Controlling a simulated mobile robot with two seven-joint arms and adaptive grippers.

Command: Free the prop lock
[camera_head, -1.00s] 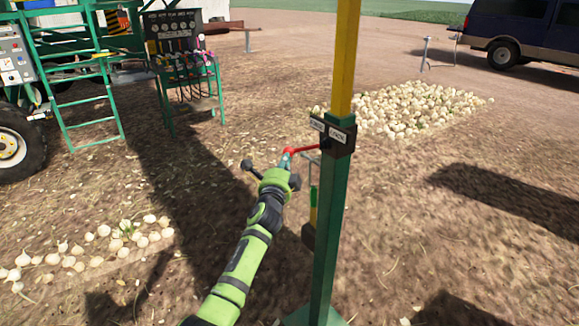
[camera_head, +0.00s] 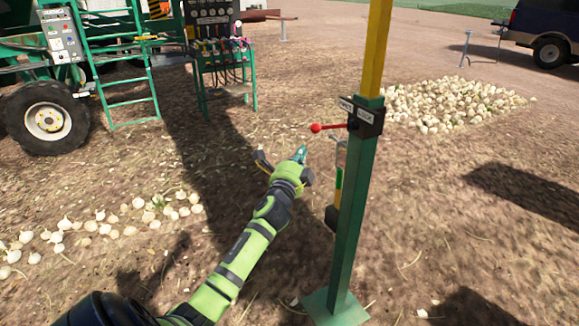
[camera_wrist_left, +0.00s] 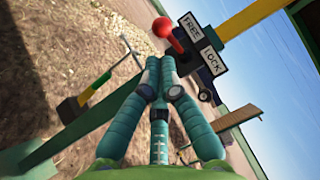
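The prop is a green post (camera_head: 352,220) with a yellow upper part (camera_head: 376,50). On it sits a black lock housing (camera_head: 364,117) with white FREE and LOCK labels. A red lever with a ball knob (camera_head: 316,128) sticks out to the left, on the FREE side. The labels and red knob (camera_wrist_left: 163,28) also show in the left wrist view. My left gripper (camera_head: 300,154) is below and left of the knob, apart from it. In the wrist view its teal fingers (camera_wrist_left: 160,68) come together at the tips with nothing between them. My right gripper is out of view.
A yellow and green handle (camera_head: 338,187) hangs beside the post. A green machine with a ladder (camera_head: 125,75) and a hose rack (camera_head: 215,50) stand behind left. Onions lie in a heap (camera_head: 450,105) behind right and in a row (camera_head: 100,225) at left. Open soil lies between.

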